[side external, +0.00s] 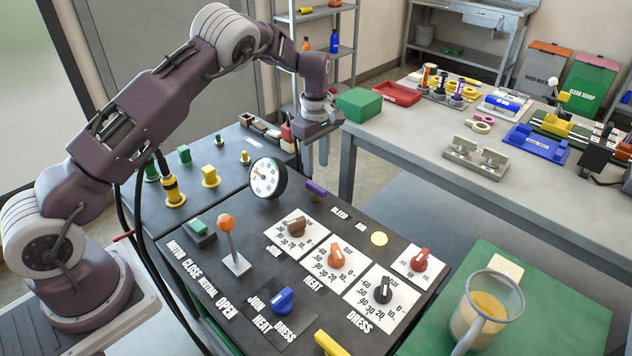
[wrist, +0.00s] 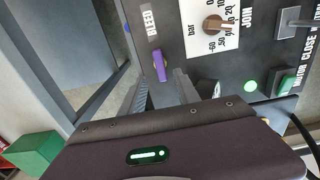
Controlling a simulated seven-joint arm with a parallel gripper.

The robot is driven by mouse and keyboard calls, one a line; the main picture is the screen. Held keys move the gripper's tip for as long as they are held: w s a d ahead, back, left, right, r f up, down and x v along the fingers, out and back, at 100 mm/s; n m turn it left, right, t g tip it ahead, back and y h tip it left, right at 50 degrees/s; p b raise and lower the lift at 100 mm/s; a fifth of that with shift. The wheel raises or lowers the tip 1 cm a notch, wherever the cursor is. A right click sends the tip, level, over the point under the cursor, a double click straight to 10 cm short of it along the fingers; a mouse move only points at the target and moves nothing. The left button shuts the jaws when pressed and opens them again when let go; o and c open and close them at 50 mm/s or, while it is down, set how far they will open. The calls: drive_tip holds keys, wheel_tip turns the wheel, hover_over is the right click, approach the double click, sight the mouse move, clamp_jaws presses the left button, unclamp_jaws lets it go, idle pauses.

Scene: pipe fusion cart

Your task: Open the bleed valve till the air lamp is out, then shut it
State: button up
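The bleed valve's purple handle (side external: 316,190) stands at the far edge of the dark panel, behind the BLEED label. It also shows in the wrist view (wrist: 160,67), just beyond my fingertips. The air lamp (side external: 379,238) is a round pale-yellow disc beside the AIR label and looks lit. It is not in the wrist view.
A round white gauge (side external: 267,178) stands left of the handle. An orange-knobbed lever (side external: 228,230) and several dial knobs, including a brown one (side external: 296,226), are on the panel. A green box (side external: 358,105) is on the grey bench behind. A jug (side external: 487,310) stands at front right.

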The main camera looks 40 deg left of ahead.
sight(316, 185)
wheel_tip(316, 185, down, 7)
drive_tip(key=shift+r, duration=0.1)
clamp_jaws()
